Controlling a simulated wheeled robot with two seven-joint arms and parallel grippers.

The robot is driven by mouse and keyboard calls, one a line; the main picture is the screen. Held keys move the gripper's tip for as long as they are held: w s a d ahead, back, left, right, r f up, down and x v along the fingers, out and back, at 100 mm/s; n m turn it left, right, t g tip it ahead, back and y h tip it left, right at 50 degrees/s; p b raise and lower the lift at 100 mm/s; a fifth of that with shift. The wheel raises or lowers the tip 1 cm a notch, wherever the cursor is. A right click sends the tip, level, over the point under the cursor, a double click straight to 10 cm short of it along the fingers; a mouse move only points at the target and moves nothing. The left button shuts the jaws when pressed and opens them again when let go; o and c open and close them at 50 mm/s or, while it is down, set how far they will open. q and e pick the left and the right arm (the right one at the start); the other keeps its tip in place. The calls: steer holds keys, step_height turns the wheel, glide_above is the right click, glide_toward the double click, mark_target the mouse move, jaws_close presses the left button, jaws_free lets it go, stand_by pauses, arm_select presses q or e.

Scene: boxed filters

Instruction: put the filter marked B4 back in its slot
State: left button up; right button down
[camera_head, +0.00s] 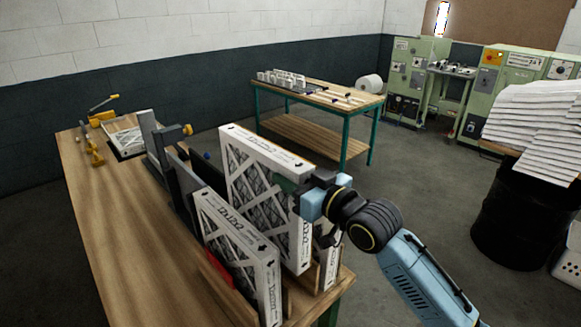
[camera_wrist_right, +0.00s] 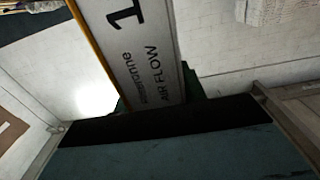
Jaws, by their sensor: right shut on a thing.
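My right gripper (camera_head: 290,184) is shut on the edge of a white cardboard-framed pleated filter (camera_head: 262,190). That filter stands upright and higher than the filters beside it; its lower part is partly hidden by the filter in front. In the right wrist view, the green fingertips (camera_wrist_right: 156,96) lie on both sides of the filter's printed frame edge (camera_wrist_right: 145,55), which reads "AIR FLOW". I cannot read a B4 mark on any filter. A slotted wooden rack (camera_head: 328,272) stands below, and I cannot tell whether the held filter's bottom is inside a slot. My left gripper is out of view.
Another filter (camera_head: 238,245) stands in front in the rack, and one shows behind on the right. A black drum (camera_head: 522,215) stands at right.

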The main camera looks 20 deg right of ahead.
mark_target(293, 232)
step_height(293, 232, down, 13)
steer(key=b, duration=0.8)
steer(key=shift+f, duration=0.1)
steer(key=shift+f+b, duration=0.4)
steer(key=shift+f, duration=0.65)
steer(key=c, duration=1.1)
jaws_free()
steer(key=shift+c, duration=0.2)
step_height(293, 232, up, 7)
steer(key=p, duration=0.7)
